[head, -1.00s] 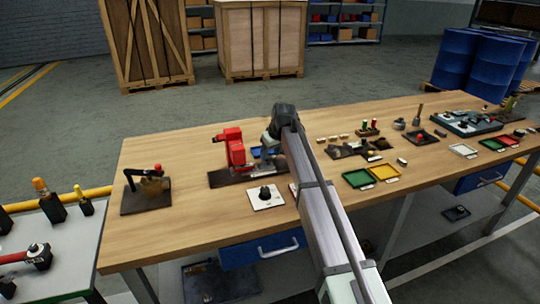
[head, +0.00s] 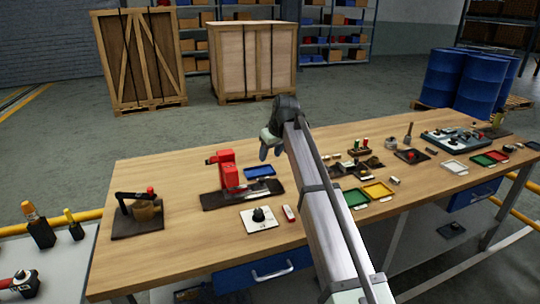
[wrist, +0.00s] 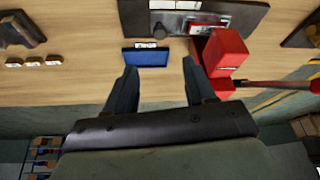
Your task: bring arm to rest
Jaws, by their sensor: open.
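My arm (head: 330,215) reaches out over the wooden workbench from the lower right. My gripper (head: 264,154) is at its far end, above the back part of the bench. In the wrist view my gripper (wrist: 158,72) has its two dark fingers spread wide with nothing between them. The red machine (head: 227,168) on its dark base plate stands to the left of the gripper; it also shows in the wrist view (wrist: 222,55), beside one finger. A blue tray (head: 260,172) lies below the gripper, and it shows beyond the fingertips in the wrist view (wrist: 146,57).
The workbench (head: 190,250) also carries a black clamp-like fixture (head: 138,213), a white plate (head: 259,219) with a black knob, and green (head: 355,198) and yellow (head: 378,190) trays. Wooden crates (head: 253,62) and blue drums (head: 460,78) stand beyond it. Space above the bench looks open.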

